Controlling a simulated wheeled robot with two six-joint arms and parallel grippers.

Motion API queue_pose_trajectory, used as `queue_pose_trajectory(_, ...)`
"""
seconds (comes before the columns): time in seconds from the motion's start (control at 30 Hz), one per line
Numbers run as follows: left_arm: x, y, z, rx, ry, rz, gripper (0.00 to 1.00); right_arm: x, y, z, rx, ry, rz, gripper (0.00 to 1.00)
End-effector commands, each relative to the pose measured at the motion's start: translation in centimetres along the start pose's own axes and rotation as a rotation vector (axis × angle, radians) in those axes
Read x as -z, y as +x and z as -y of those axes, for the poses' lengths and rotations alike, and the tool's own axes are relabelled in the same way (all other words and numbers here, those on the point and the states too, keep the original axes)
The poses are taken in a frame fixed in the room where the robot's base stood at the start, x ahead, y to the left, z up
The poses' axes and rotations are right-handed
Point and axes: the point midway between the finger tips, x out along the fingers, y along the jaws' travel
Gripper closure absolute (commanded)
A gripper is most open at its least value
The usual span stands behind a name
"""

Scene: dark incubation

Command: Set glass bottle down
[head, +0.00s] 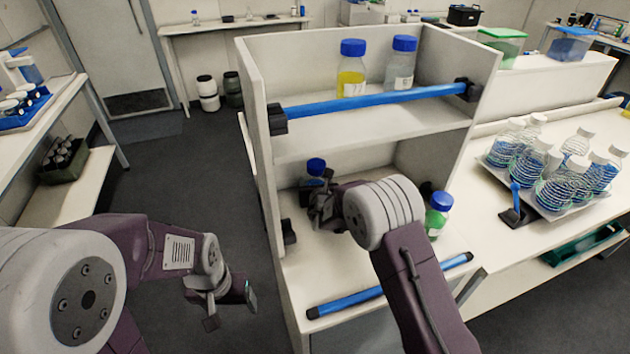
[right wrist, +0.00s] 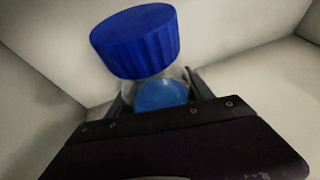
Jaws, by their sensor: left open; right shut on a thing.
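A glass bottle with a blue cap (head: 316,166) stands in the lower compartment of the white shelf unit (head: 256,150), near its left wall. My right gripper (head: 319,203) reaches into that compartment and is shut on the bottle. The right wrist view shows the blue cap (right wrist: 136,42) and blue contents between the fingers. The bottle looks upright or slightly tilted; its base is hidden by my gripper, so I cannot tell whether it touches the shelf. My left gripper (head: 232,302) is open and empty, outside the unit to the left.
A green bottle (head: 438,214) stands at the right in the same compartment. A yellow bottle (head: 351,75) and a clear bottle (head: 401,66) stand on the upper shelf behind a blue bar (head: 375,101). Another blue bar (head: 390,286) crosses the lower shelf's front. Several flasks (head: 560,165) stand right.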

Motion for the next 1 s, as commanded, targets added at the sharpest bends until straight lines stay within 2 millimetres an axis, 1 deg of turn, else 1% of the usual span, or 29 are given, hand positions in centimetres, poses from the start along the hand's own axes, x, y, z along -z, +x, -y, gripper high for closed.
queue_pose_trajectory(0.03,0.0,-0.2,0.0,0.0,0.0,0.0,0.27,-0.2,0.0,0.0,0.0,0.0,0.005,1.0)
queue_pose_trajectory(0.2,0.0,0.0,0.0,0.0,0.0,0.0,0.27,-0.2,0.0,0.0,0.0,0.001,0.005,1.0)
queue_pose_trajectory(0.37,-0.1,0.5,0.0,0.0,0.0,0.0,0.27,0.2,0.2,0.0,0.0,0.001,0.004,1.0)
queue_pose_trajectory(0.4,0.0,0.4,0.0,0.0,0.0,0.0,0.27,0.2,0.1,0.0,0.0,0.0,0.001,0.31)
queue_pose_trajectory(0.43,0.0,0.4,0.0,0.0,0.0,0.0,0.27,0.2,0.1,0.0,0.0,0.0,0.001,0.23)
queue_pose_trajectory(0.47,0.0,0.4,0.0,0.0,0.0,0.0,0.27,0.2,0.1,0.0,0.0,0.0,0.001,0.18)
queue_pose_trajectory(0.73,0.0,0.3,0.0,0.0,0.0,0.0,0.27,0.1,0.1,0.0,0.0,0.0,0.001,0.18)
queue_pose_trajectory(0.83,0.0,-0.3,0.0,0.0,0.0,0.0,0.27,-0.3,-0.1,0.0,0.0,0.0,0.001,0.18)
queue_pose_trajectory(0.87,0.0,-0.1,0.0,0.0,0.0,0.0,0.27,-0.2,-0.2,0.0,0.0,0.0,0.001,0.18)
queue_pose_trajectory(0.97,0.0,0.4,0.0,0.0,0.0,0.0,0.27,0.0,-1.8,-0.1,-0.001,-0.001,0.001,0.18)
queue_pose_trajectory(1.0,-0.1,0.6,0.0,0.0,0.0,0.0,0.27,0.0,-2.6,-0.1,-0.001,-0.001,0.002,0.18)
